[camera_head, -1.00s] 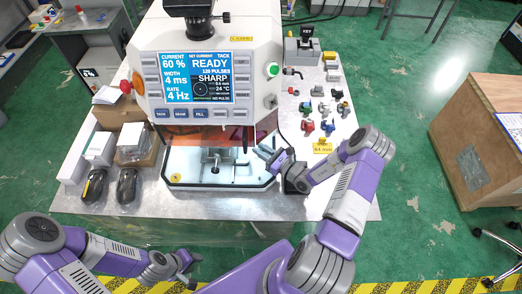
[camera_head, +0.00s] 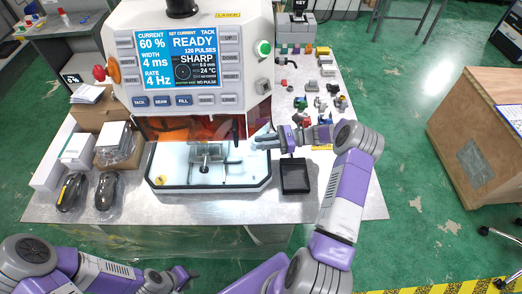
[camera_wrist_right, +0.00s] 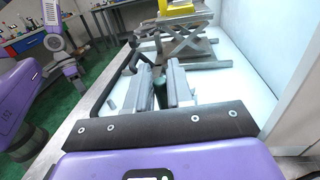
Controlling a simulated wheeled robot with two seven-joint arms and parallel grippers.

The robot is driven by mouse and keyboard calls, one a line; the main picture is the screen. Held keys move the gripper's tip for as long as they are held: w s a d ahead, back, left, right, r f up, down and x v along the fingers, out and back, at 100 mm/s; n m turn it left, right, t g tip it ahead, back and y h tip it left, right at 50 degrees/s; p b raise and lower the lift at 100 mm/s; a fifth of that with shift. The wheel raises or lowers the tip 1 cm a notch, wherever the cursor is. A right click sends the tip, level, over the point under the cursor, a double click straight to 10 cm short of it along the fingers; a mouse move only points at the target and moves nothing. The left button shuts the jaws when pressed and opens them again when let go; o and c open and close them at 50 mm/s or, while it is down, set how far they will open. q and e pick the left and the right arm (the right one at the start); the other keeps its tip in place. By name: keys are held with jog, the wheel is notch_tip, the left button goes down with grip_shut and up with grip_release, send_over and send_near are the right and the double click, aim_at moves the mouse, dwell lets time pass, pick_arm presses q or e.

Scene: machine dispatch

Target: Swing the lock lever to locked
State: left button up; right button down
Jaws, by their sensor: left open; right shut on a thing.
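The welding machine (camera_head: 200,25) stands on the metal table with its lit front chamber (camera_head: 165,165) open below the screen. My right gripper (camera_head: 260,141) reaches into the chamber's right side from the right. In the right wrist view its two grey fingers (camera_wrist_right: 160,88) are closed around a dark, short cylindrical piece (camera_wrist_right: 160,94), which looks like the grip of the lock lever. The rest of the lever is hard to make out. A small fixture (camera_head: 206,155) stands mid-chamber. My left gripper (camera_head: 186,274) is open and empty, low in front of the table.
A black tray (camera_head: 294,176) lies right of the chamber. Small coloured parts (camera_head: 318,100) stand at the table's right. Boxes (camera_head: 75,150) and dark packaged items (camera_head: 103,190) lie at the left. A wooden crate (camera_head: 480,140) stands on the floor at right.

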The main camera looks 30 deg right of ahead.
jog(key=n+g+b, duration=0.1)
jog(key=g+b, duration=0.1)
jog(key=n+g+y+b, duration=0.1)
jog(key=g, duration=0.1)
jog(key=shift+w+d+f+n, duration=0.2)
jog(key=shift+w+d+n, duration=0.1)
jog(key=shift+d, duration=0.1)
jog(key=shift+w+d+r+n+g+y+b, duration=0.15)
jog(key=shift+n+g+y+b, duration=0.15)
jog(key=shift+n+g+b, duration=0.35)
jog(key=shift+r, duration=0.1)
jog(key=c, duration=1.2)
grip_release()
jog(key=shift+o, duration=0.2)
